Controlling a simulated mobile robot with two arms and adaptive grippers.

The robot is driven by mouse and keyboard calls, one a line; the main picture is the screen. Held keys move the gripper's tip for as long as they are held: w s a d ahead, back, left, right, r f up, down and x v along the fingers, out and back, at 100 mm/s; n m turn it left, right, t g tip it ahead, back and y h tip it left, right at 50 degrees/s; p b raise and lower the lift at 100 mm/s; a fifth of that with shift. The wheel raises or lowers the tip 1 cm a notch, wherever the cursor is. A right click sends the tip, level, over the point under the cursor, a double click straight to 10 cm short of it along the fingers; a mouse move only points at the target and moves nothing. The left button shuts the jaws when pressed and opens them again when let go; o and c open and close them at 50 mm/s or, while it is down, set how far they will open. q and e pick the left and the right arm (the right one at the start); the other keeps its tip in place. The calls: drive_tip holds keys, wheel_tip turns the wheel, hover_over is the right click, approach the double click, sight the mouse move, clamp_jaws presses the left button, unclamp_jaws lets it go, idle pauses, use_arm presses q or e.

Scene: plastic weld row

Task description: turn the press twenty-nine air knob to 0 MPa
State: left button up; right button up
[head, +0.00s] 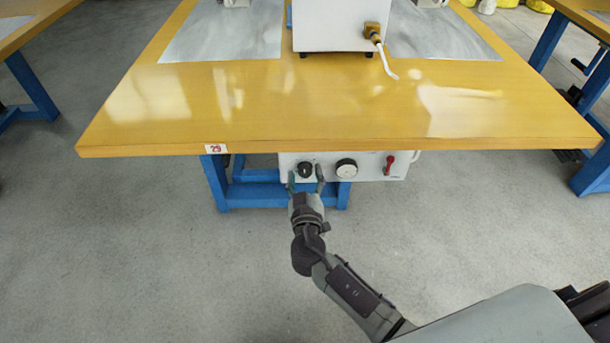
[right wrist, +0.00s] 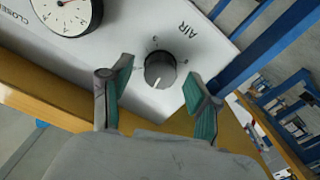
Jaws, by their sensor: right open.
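The black air knob (head: 305,169) is on the white control panel (head: 325,172) under the front edge of the table with the label 29 (head: 216,148). In the right wrist view the knob (right wrist: 160,70) has a white pointer line and the word AIR beside it. My right gripper (head: 306,178) is open, with one finger on each side of the knob. In the right wrist view its green-padded fingers (right wrist: 160,88) stand apart from the knob, with a gap on both sides. The small scale marks around the knob are hard to read. My left gripper is not in view.
A round gauge (head: 346,168) and a red lever (head: 390,160) are on the same panel, right of the knob. The yellow tabletop (head: 330,105) overhangs the panel. Blue table legs (head: 216,182) stand behind it. The grey floor in front is clear.

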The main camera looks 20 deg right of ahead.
drive_tip(key=c, duration=1.2)
drive_tip(key=shift+o, duration=0.2)
